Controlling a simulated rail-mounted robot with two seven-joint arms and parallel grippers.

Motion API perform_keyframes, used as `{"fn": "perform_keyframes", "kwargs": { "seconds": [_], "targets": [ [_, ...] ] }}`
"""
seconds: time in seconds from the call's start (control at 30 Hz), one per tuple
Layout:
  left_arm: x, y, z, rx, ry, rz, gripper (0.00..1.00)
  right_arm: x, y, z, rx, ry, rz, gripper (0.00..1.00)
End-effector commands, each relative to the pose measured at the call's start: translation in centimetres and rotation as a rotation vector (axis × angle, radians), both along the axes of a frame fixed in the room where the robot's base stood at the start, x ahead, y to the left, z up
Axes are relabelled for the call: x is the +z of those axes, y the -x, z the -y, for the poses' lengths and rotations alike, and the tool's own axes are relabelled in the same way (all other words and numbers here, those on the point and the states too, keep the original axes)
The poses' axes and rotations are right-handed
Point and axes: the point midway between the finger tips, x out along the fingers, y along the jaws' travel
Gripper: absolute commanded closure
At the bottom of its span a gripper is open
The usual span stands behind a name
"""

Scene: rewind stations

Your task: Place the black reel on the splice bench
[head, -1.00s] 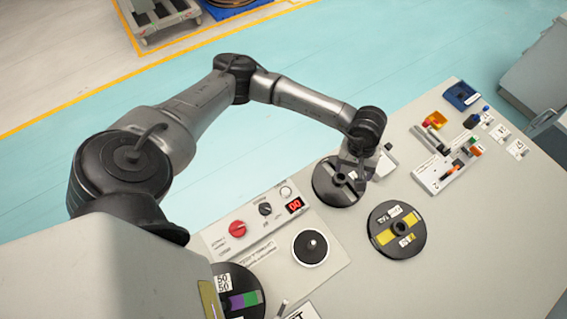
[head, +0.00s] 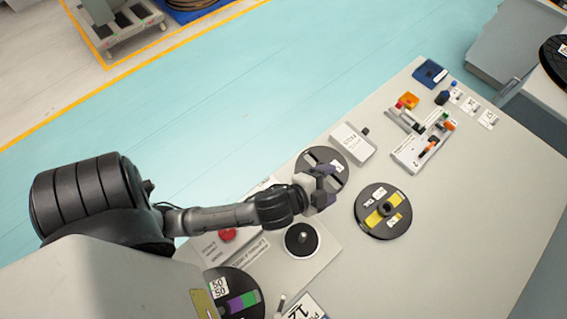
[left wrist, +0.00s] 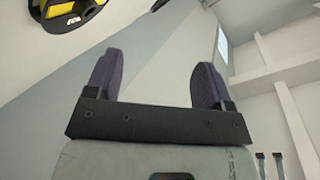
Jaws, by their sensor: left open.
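A black reel (head: 312,158) with grey bars on its face lies flat on the grey bench (head: 470,190). My left gripper (head: 328,188) is over the lower right part of this reel in the head view and hides some of it. In the left wrist view, my left gripper (left wrist: 157,75) is open, with nothing between its two dark fingers. A reel with a yellow label (head: 370,223) lies just right of the gripper; part of a yellow-labelled reel also shows at the top left of the left wrist view (left wrist: 62,22). My right gripper is not in view.
A panel with a red knob (head: 228,235) and round spindle plate (head: 301,240) lies near the arm. A purple-and-green-labelled reel (head: 222,276) is at lower left. A splice tool (head: 412,152) and blue box (head: 430,72) stand farther back. Another reel (head: 556,50) is at upper right. The bench's right side is clear.

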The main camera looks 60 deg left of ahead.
Motion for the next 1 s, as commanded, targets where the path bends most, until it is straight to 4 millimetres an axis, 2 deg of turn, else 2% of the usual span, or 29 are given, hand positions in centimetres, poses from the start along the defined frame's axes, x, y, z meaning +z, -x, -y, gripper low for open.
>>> {"fn": "perform_keyframes", "kwargs": {
  "seconds": [0.03, 0.1, 0.2, 0.3, 0.4, 0.57, 1.0],
  "targets": [
    [-2.2, 2.3, -0.8, 0.081, 0.104, -0.135, 0.25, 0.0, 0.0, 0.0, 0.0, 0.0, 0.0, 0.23],
    [-4.8, 5.4, -1.6, 0.188, 0.232, -0.312, 0.25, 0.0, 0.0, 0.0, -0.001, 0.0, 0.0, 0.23],
    [-7.4, 9.8, -2.1, 0.315, 0.368, -0.523, 0.25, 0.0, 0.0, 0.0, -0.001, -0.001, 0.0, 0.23],
    [-8.8, 13.3, -2.2, 0.41, 0.458, -0.678, 0.25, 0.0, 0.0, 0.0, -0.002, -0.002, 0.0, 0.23],
    [-9.5, 15.7, -2.1, 0.47, 0.512, -0.78, 0.25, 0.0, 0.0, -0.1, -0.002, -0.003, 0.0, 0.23],
    [-9.9, 17.3, -2.0, 0.513, 0.544, -0.848, 0.25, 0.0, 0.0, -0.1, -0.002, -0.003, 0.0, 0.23],
    [-9.4, 17.4, -2.0, 0.513, 0.544, -0.851, 0.25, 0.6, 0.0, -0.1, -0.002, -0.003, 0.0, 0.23]
  ]
}}
